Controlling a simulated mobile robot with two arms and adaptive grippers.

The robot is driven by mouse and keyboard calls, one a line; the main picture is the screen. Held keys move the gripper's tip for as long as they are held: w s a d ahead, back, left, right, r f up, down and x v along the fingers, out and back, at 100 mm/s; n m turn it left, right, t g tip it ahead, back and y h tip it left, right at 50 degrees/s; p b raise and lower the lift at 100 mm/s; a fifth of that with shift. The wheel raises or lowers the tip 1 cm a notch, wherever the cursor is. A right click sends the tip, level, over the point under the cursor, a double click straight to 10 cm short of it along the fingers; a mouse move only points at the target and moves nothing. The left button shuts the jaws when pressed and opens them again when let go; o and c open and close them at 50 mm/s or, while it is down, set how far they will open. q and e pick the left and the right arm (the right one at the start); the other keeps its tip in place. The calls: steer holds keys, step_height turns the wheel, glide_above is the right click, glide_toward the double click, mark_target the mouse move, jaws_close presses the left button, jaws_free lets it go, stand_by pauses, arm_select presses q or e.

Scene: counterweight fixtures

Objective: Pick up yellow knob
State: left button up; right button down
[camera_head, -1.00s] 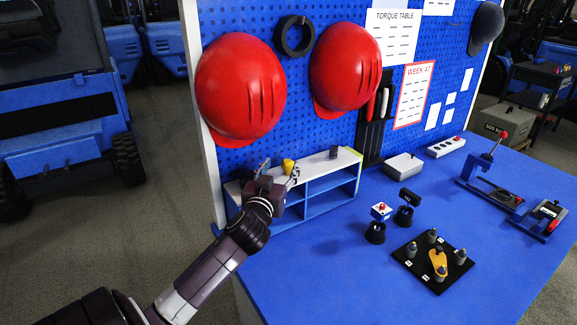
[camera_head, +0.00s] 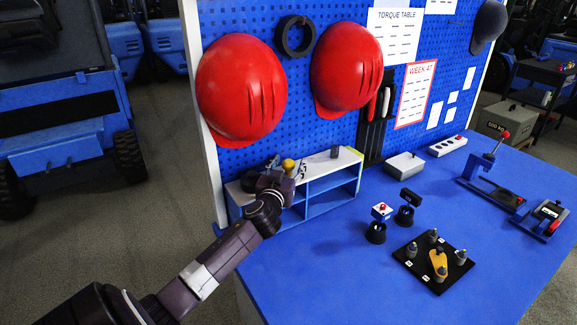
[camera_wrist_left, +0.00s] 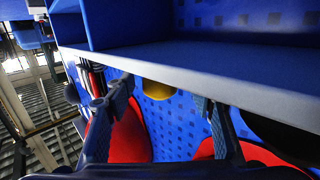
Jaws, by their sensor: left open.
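The yellow knob (camera_head: 288,164) stands on top of the white-topped shelf unit (camera_head: 336,162) against the pegboard. In the left wrist view the yellow knob (camera_wrist_left: 158,89) shows between the fingers, partly cut off by the shelf edge. My left gripper (camera_head: 286,169) is at the shelf's top front edge, its fingers open on either side of the knob. In the left wrist view the open left gripper (camera_wrist_left: 165,91) shows a gap between fingers and knob; I cannot tell if either finger touches it. The knob's lower part is hidden in the head view. My right gripper is out of view.
A dark ring (camera_head: 250,181) and a small grey block (camera_head: 334,152) are also on the shelf top. Red helmets (camera_head: 240,88) hang just above. A black fixture plate (camera_head: 413,269) and small stands are on the blue table (camera_head: 330,270), whose front middle is clear.

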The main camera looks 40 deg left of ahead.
arm_select(q)
steer(key=c, duration=1.2)
